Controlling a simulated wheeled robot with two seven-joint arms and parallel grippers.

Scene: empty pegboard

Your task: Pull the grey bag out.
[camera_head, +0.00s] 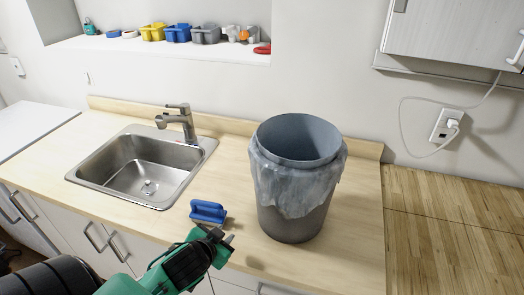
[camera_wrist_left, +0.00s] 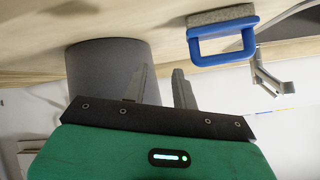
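The grey bag (camera_head: 298,188) is thin and see-through. It lines a grey bin (camera_head: 290,225) and its edge hangs crumpled over the outside, below the rim. The bin stands upright on the wooden counter. My left gripper (camera_head: 229,235) is at the counter's front edge, left of the bin and lower than the bag, touching neither. In the left wrist view its two fingers (camera_wrist_left: 160,84) are apart with nothing between them. The bin's lower wall (camera_wrist_left: 108,65) shows there upside down; I cannot make out the bag. My right gripper is not in view.
A blue-handled brush (camera_head: 208,211) lies on the counter (camera_head: 350,245) just beyond my left gripper, left of the bin. A sink (camera_head: 145,165) with a faucet is further left. A wall shelf with small caddies is behind. Counter right of the bin is clear.

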